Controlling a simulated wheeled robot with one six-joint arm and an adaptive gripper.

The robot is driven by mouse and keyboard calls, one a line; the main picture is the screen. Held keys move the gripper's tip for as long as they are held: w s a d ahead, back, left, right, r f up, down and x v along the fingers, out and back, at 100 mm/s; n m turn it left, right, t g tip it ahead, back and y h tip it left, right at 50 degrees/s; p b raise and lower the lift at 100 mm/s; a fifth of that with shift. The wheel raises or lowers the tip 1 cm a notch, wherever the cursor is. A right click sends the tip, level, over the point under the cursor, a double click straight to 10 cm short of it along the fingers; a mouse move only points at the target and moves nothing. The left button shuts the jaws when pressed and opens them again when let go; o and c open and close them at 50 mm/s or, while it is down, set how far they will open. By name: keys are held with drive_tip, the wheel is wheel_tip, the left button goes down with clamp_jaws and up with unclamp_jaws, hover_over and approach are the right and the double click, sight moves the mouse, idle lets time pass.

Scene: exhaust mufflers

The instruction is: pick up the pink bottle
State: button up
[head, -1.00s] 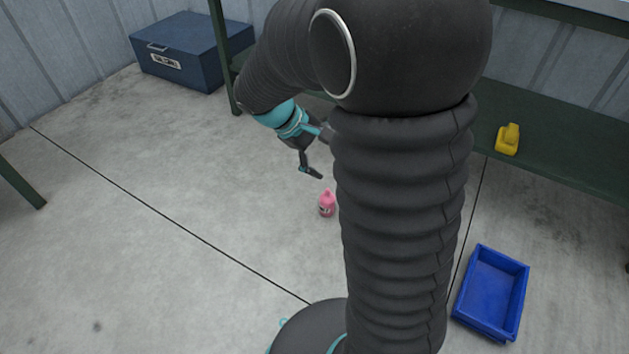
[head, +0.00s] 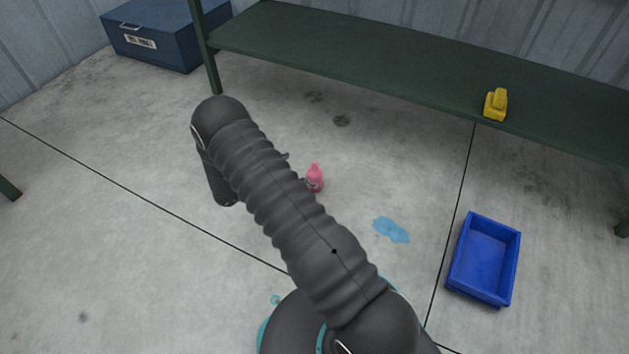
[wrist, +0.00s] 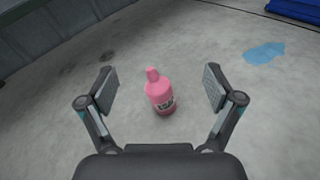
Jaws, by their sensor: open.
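The pink bottle (head: 315,178) stands upright on the concrete floor, just right of my arm in the head view. In the wrist view the pink bottle (wrist: 160,92) shows a dark-lettered label and sits ahead of my gripper (wrist: 160,88), between the lines of its two fingers. The fingers are spread wide and nothing is held. No finger touches the bottle in the wrist view. In the head view my arm hides most of the gripper.
A blue tray (head: 453,262) lies on the floor at right, with a blue puddle (head: 391,229) left of it. A green shelf (head: 330,55) runs along the wall, bearing a yellow object (head: 496,104). A blue chest (head: 170,38) stands at back left. Floor around the bottle is clear.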

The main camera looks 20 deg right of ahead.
sight(309, 181)
drive_tip(key=f+n+t, duration=0.1)
drive_tip(key=f+n, duration=0.1)
drive_tip(key=f, duration=0.3)
drive_tip(key=a+f+n+t, duration=0.1)
drive_tip(key=f+t, duration=0.1)
drive_tip(key=f, duration=0.3)
drive_tip(key=a+f+n+t+b, duration=0.1)
drive_tip(key=f+n, duration=0.1)
drive_tip(key=f, duration=0.3)
drive_tip(key=shift+s+f+n+t+h, duration=0.3)
drive_tip(key=shift+s+t, duration=0.1)
drive_tip(key=shift+d+f, duration=0.15)
drive_tip(key=shift+d, duration=0.1)
drive_tip(key=x, duration=0.8)
drive_tip(key=shift+w+b, duration=0.15)
drive_tip(key=shift+b, duration=0.2)
drive_tip(key=shift+w+r+x, duration=0.1)
drive_tip(key=shift+r+x, duration=0.1)
drive_tip(key=shift+x, duration=1.1)
drive_tip(key=shift+w+r+x, duration=0.15)
drive_tip(key=shift+r+x, duration=0.05)
drive_tip(key=shift+x, duration=1.1)
drive_tip(key=shift+a, duration=0.1)
drive_tip(key=c, duration=1.4)
